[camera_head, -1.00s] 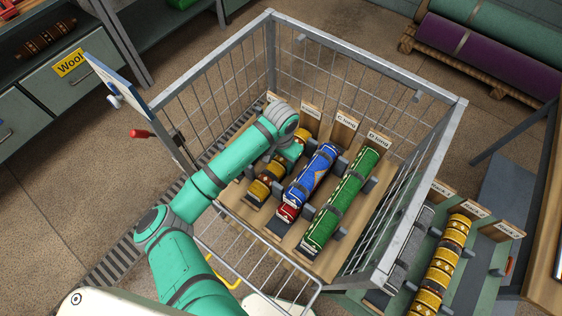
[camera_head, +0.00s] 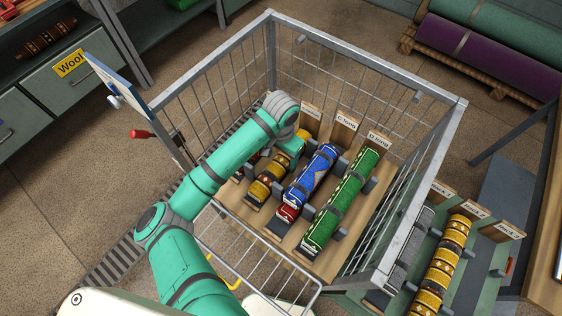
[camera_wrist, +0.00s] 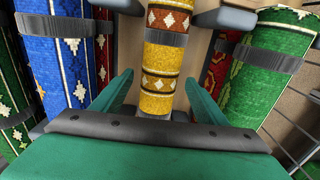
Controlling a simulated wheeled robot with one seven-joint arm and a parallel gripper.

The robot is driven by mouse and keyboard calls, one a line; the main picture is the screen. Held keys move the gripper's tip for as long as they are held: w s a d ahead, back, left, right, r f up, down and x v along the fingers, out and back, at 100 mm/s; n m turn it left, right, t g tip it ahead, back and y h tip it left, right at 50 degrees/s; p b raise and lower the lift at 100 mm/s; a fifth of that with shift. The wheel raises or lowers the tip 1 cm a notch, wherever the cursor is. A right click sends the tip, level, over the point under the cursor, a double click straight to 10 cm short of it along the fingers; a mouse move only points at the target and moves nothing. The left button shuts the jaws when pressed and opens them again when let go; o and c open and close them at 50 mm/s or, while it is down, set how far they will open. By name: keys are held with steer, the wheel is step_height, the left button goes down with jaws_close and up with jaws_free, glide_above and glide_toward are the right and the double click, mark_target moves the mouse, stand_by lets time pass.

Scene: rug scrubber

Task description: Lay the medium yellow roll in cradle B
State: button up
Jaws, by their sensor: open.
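The yellow roll (camera_head: 268,181), with brown patterned bands and a dark strap, lies in the second cradle from the left inside the wire cage, left of the blue roll. The cradle's label (camera_head: 311,114) is partly hidden and I cannot read it. My gripper (camera_head: 297,148) is over the far part of this roll and partly hides it. In the wrist view the roll (camera_wrist: 159,88) runs between my two open fingers (camera_wrist: 158,98), with a visible gap on each side. The gripper is not closed on it.
The blue roll (camera_head: 313,172) and green roll (camera_head: 343,197) lie to the right, a red roll (camera_head: 239,172) to the left. Cage rails (camera_head: 368,52) surround them. Another yellow roll (camera_head: 441,268) lies on a rack outside, to the right.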

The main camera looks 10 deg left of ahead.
mark_target(281, 160)
step_height(281, 160, up, 9)
steer(key=shift+f, duration=0.15)
stand_by(0.6)
